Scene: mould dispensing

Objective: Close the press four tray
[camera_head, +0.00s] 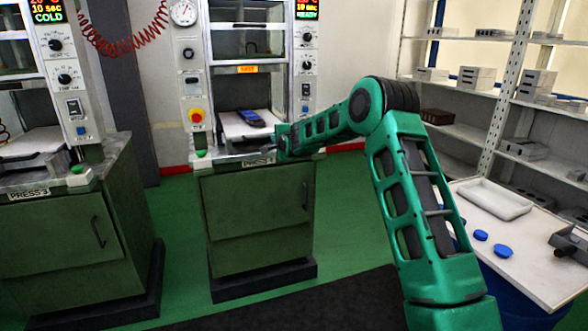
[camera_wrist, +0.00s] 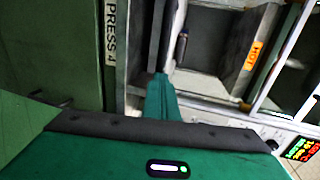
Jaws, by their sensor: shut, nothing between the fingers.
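Press four (camera_head: 257,205) stands in the middle of the head view, with its "PRESS 4" label (camera_wrist: 110,45) on the left in the wrist view. Its pale tray (camera_head: 233,129) shows in the opening, low and toward the front. A dark mould with a blue top (camera_head: 251,118) lies on the tray. My gripper (camera_head: 284,143) is at the right front of the tray, low by the press front. Its shut, empty fingers (camera_wrist: 159,88) point at the press front in the wrist view. I cannot tell whether they touch the tray.
An orange "HOT" label (camera_wrist: 253,55) marks the part above the opening. Press three (camera_head: 62,240) stands at left. At right are a shelf rack (camera_head: 500,100) and a table (camera_head: 540,275) with a white tray (camera_head: 492,199) and blue discs (camera_head: 502,251). Green floor lies between the presses.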

